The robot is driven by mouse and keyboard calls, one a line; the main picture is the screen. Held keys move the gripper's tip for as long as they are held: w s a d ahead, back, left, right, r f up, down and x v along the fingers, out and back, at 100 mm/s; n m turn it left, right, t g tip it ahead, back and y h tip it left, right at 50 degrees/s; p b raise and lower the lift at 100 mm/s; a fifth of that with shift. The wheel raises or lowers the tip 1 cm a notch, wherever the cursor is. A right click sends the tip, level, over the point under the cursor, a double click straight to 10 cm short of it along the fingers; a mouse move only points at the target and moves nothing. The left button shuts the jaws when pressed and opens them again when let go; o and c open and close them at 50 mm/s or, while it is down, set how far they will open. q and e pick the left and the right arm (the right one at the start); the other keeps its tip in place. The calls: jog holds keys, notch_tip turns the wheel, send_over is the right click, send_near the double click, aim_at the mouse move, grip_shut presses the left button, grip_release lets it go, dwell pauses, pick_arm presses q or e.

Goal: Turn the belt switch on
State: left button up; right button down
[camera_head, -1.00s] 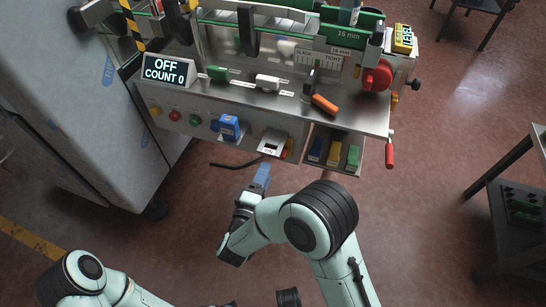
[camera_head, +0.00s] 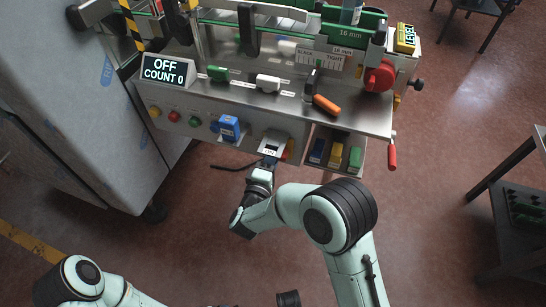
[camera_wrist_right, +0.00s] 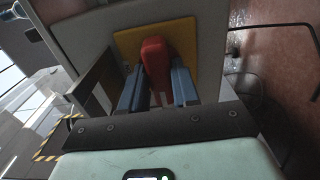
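The belt switch shows in the right wrist view as a red lever (camera_wrist_right: 157,60) on a yellow plate (camera_wrist_right: 186,38). In the head view its housing (camera_head: 274,141) sits on the machine's front panel and is partly covered by my right gripper. My right gripper (camera_wrist_right: 158,84) has its two blue fingers apart, one on each side of the lever; firm contact is not visible. It also shows in the head view (camera_head: 267,164). The display (camera_head: 164,71) reads OFF, COUNT 0. My left arm shows at the bottom left; its fingers are not visible.
A blue block-like control (camera_head: 229,127) and several round buttons sit left of the switch. A bin (camera_head: 313,158) with blue, yellow and green pieces is on the right, beside a red handle (camera_head: 392,157). A grey cabinet (camera_head: 85,100) stands at the left. Open floor lies in front.

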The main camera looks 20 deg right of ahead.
pick_arm(q)
jog(key=shift+s+r, duration=0.1)
jog(key=shift+w+f, duration=0.25)
pick_arm(e)
jog(key=m, duration=1.7)
jog(key=shift+m, duration=0.4)
pick_arm(q)
jog(key=shift+w+a, duration=0.1)
pick_arm(e)
jog(key=c, duration=0.9)
grip_release()
